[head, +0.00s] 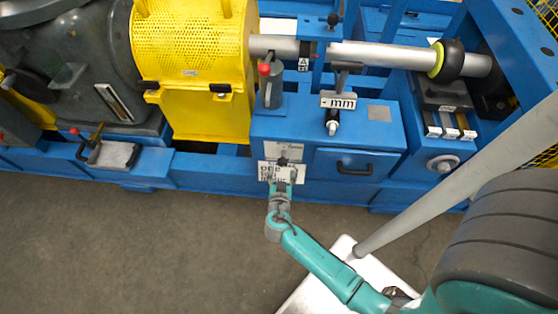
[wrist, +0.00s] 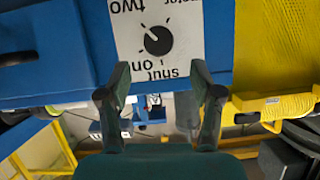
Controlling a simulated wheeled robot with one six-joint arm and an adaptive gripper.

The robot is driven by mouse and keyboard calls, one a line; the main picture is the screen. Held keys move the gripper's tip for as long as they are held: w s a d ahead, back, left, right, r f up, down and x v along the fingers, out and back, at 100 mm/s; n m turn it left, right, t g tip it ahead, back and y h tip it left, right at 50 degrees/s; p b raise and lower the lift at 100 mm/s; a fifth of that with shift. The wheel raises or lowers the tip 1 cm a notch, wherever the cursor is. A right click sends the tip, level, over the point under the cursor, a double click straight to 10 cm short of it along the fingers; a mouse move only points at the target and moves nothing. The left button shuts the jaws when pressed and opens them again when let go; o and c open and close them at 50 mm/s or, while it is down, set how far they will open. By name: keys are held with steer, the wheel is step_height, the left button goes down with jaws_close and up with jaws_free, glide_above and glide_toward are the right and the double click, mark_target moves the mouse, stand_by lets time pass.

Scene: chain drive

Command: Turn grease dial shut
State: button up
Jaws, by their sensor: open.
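A round dark dial (wrist: 157,40) with a pale pointer mark sits on a white label (wrist: 135,15) in the wrist view. The label's text is upside down; "two", "shut" and "On" can be read, but the word "grease" does not show. The pointer slants toward the picture's upper left. My gripper (wrist: 162,75) is open and empty, its fingertips spread below the dial in the picture and apart from it. In the head view my gripper (head: 283,178) is at the white label (head: 267,172) on the blue cabinet's front and hides part of it; the dial cannot be made out clearly there.
A drawer handle (head: 354,170) is right of the label, and a round grey knob (head: 443,163) farther right. A lever with a red ball (head: 264,70) and a "mm" sign (head: 338,100) stand above. A yellow guard (head: 195,45) is at the upper left. The floor (head: 150,250) in front is clear.

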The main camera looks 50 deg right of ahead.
mark_target(283, 164)
steer(key=x, duration=0.8)
steer(key=shift+d+f, duration=0.1)
steer(key=shift+d, duration=0.1)
steer(key=c, duration=1.1)
